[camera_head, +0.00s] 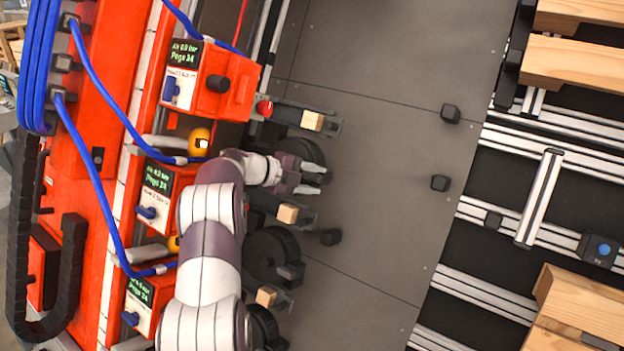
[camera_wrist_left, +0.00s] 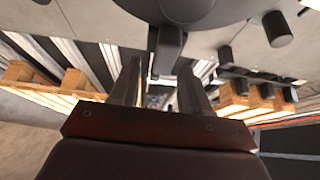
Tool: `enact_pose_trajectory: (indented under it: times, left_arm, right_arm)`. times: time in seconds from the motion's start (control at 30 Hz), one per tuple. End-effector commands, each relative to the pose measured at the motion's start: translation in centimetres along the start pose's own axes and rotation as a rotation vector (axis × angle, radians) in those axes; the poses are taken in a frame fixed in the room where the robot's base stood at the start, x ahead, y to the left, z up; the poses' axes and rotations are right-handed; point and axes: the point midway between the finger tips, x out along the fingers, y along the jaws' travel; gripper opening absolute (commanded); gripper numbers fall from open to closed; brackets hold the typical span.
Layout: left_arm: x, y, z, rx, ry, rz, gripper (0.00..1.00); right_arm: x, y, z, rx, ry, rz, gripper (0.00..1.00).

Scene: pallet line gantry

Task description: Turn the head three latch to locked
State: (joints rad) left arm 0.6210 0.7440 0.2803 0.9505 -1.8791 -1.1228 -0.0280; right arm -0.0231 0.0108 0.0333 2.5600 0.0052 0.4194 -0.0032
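Three red heads with small displays stand in a column in the head view: an upper one (camera_head: 232,88), a middle one (camera_head: 186,180) and a lower one (camera_head: 144,290), partly cut off. Each has a blue latch on its white plate: upper latch (camera_head: 171,91), middle latch (camera_head: 147,212), lower latch (camera_head: 130,318). I cannot read which head is three, nor the latch markings. My left gripper (camera_head: 318,180) is open and empty, right of the middle head and apart from the latches. Its parted fingers (camera_wrist_left: 157,90) show in the left wrist view. My right gripper is not in view.
Blue hoses (camera_head: 110,110) run to the heads. Arms with wooden blocks (camera_head: 287,213) and dark round parts (camera_head: 268,255) surround my gripper. Grey floor plates (camera_head: 370,120) lie open to the right, before aluminium rails (camera_head: 540,200) and wooden pallets (camera_head: 580,65).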

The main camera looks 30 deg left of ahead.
Motion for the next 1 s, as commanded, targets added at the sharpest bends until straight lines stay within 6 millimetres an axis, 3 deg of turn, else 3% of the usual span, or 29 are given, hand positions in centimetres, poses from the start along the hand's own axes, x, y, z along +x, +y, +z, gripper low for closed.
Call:
enact_pose_trajectory:
  times: [0.17, 0.5, 0.63, 1.0]
  left_arm:
    - [-0.8, 0.1, 0.1, 0.000, -0.002, -0.002, 0.47]
    - [-9.4, 0.3, 0.1, 0.002, -0.004, -0.002, 0.47]
    - [-11.7, 0.2, 0.1, 0.000, -0.002, -0.001, 0.47]
    - [-12.7, 0.0, 0.0, 0.000, 0.000, 0.000, 0.47]
  right_arm:
    - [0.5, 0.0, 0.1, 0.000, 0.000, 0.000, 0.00]
    - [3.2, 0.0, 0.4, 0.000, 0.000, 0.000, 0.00]
    - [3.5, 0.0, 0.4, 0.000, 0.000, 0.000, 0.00]
    - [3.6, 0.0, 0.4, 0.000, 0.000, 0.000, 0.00]
